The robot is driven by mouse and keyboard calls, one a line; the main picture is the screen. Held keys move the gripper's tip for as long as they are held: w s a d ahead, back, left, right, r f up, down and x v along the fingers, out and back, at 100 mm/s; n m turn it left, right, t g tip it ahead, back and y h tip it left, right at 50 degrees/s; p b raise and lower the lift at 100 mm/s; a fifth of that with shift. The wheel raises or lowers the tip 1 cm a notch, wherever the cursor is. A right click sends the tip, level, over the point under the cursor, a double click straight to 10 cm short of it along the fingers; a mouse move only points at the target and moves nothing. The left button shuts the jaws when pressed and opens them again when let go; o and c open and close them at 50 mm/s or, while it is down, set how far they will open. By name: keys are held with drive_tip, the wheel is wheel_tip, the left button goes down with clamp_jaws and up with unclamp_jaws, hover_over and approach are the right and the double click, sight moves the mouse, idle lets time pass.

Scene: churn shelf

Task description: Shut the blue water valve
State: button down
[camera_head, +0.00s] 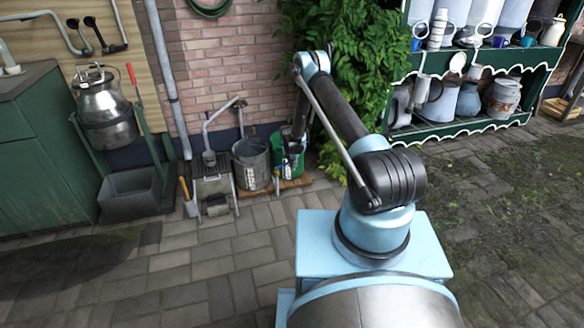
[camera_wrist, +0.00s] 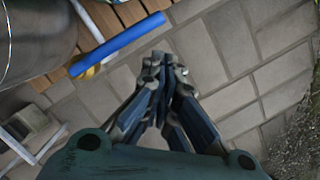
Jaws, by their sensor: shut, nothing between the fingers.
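A blue bar-shaped handle (camera_wrist: 118,44) shows in the wrist view, up and left of my fingertips. It lies slantwise, with a small yellow part (camera_wrist: 90,71) at its lower left end. I take it for the blue valve's lever; its body and pipe are not clear. In the head view I cannot make the handle out surely. My gripper (camera_wrist: 160,62) is shut and empty, its fingertips together, apart from the handle in the picture. In the head view my gripper (camera_head: 293,140) hangs down by the wall, in front of a green container (camera_head: 296,163).
A metal bucket (camera_head: 251,165) stands left of my gripper on low wooden slats. A milk churn (camera_head: 103,110) hangs in a green stand further left. Ivy (camera_head: 335,70) and a green shelf (camera_head: 470,125) of churns and jugs are to the right. Paving in front is clear.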

drive_tip(key=s+d+r, duration=0.1)
drive_tip(key=s+r, duration=0.3)
drive_tip(key=r, duration=0.6)
drive_tip(key=shift+d, duration=0.2)
drive_tip(key=shift+r, duration=0.1)
